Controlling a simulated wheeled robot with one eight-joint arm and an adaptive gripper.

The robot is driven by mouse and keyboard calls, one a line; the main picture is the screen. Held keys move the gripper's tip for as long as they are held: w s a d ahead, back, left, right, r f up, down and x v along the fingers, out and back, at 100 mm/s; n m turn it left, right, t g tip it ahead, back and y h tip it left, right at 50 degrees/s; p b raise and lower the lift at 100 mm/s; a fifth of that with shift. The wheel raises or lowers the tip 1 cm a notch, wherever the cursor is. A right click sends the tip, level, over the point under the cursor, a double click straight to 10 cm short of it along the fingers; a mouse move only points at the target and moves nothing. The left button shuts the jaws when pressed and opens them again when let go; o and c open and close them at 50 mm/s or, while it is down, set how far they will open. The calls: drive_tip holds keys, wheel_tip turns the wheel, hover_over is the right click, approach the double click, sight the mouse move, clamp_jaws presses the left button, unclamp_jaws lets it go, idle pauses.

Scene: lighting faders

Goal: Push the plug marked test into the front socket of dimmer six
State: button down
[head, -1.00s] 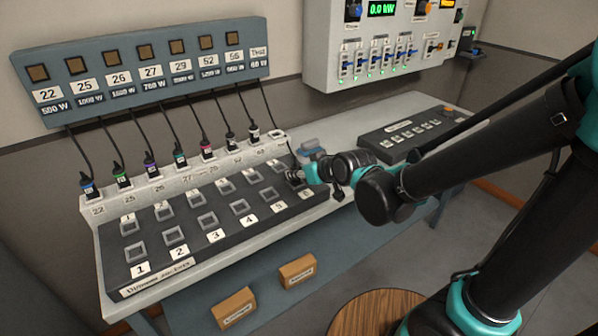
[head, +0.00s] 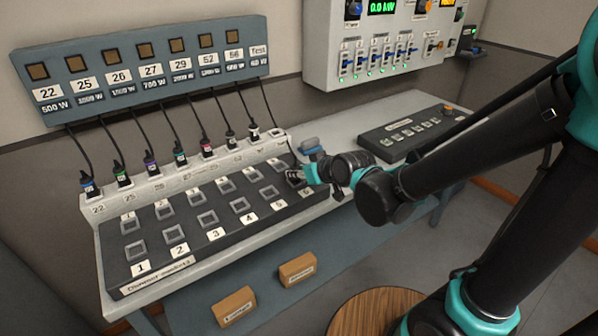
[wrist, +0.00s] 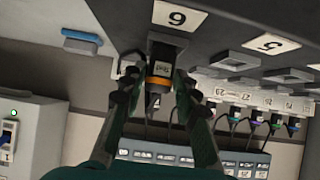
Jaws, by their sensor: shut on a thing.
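My gripper (wrist: 158,92) is shut on the test plug (wrist: 163,72), a dark plug with an orange band and a small label. In the wrist view, which looks upside down, the plug's far end meets the dark dimmer panel (wrist: 110,12) right beside the label 6 (wrist: 180,17). The front socket of dimmer six is covered by the plug. I cannot tell how deep the plug sits. In the head view my gripper (head: 300,178) is at the right end of the panel (head: 205,243), and the plug is mostly hidden.
Beside it are the dimmer five label (wrist: 268,43) and open sockets (wrist: 235,60). Several corded plugs (head: 119,175) stand in the pale rail behind the panel. A blue-grey handled item (head: 309,143) is close behind my gripper. A black control box (head: 412,132) lies right.

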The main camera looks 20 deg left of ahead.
drive_tip(key=shift+s+f, duration=0.1)
drive_tip(key=shift+f, duration=0.05)
drive_tip(key=c, duration=1.1)
unclamp_jaws()
drive_tip(key=shift+o, duration=0.2)
drive_tip(key=shift+v, duration=5.95)
drive_tip(key=w+d+f+m+h, duration=0.25)
drive_tip(key=d+f, duration=0.25)
drive_tip(key=d, duration=0.3)
drive_tip(key=w+d+f+m+h, duration=0.1)
drive_tip(key=d+f+m+h, duration=0.25)
drive_tip(key=d, duration=0.55)
drive_tip(key=s+d+f+m+g+h, duration=0.1)
drive_tip(key=s+d+f+m, duration=0.1)
drive_tip(key=d, duration=0.4)
drive_tip(key=s+d+f+m+g+h, duration=0.1)
drive_tip(key=s+d+f+g, duration=0.1)
drive_tip(key=d+f, duration=0.3)
drive_tip(key=shift+s+d+f+m, duration=0.25)
drive_tip(key=shift+s+d+m, duration=0.2)
drive_tip(key=shift+d, duration=0.6)
